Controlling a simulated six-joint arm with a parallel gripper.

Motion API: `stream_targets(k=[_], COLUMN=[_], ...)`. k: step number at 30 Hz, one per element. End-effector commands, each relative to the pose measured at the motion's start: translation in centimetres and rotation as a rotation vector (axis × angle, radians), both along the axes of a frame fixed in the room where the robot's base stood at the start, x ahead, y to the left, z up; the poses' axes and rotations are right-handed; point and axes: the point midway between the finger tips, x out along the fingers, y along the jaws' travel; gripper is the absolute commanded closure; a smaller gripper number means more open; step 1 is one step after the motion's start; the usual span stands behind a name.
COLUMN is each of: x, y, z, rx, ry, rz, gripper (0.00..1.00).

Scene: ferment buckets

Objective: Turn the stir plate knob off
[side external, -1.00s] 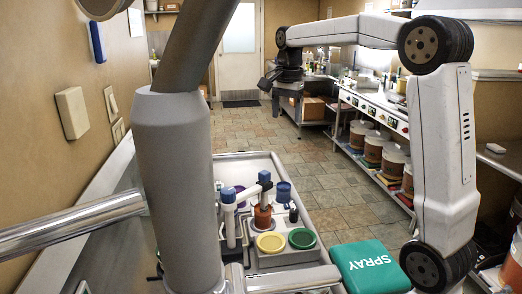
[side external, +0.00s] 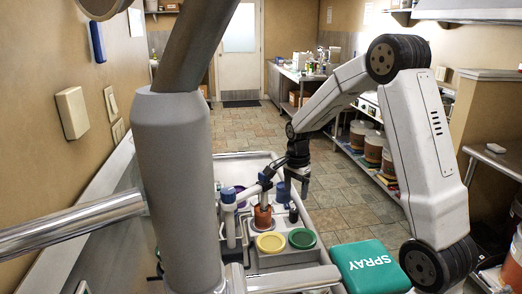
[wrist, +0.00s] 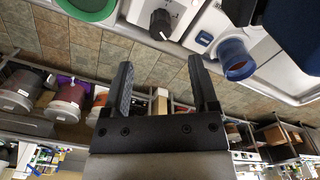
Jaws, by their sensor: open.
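A black control knob (wrist: 160,22) with a pale mark on its face sits on a light grey housing (wrist: 182,8) at the top of the wrist view. The housing looks like the stir plate, cut by the frame edge. My gripper (wrist: 162,80) is open and empty, and the knob lies ahead of its fingertips, apart from them. In the side view my gripper (side external: 303,190) hangs fingers down at the right edge of the bench tray, beside an orange vessel (side external: 262,217). I cannot clearly make out the knob there.
A yellow lid (side external: 270,242) and a green lid (side external: 302,238) lie in the tray. Blue-capped pieces (side external: 228,195) stand near the orange vessel. A blue cup (wrist: 235,58) shows right of the knob. Shelved buckets (side external: 373,147) stand beyond the aisle.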

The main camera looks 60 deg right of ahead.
Motion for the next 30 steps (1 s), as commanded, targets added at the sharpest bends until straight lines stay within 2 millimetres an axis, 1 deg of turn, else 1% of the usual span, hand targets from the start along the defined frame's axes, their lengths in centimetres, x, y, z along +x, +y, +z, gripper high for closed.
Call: stream_targets(k=[1, 3, 11, 17, 30], x=[0.0, 0.0, 0.0, 0.0, 0.0], y=[0.0, 0.0, 0.0, 0.0, 0.0], z=[-0.7, -1.1, -1.5, -2.6, -7.6], rx=[0.001, 0.0, 0.0, 0.0, 0.001], ry=[0.002, 0.0, -0.001, 0.001, 0.002], rz=[0.0, 0.0, 0.0, 0.001, 0.001], gripper=[0.24, 0.24, 0.24, 0.24, 0.24])
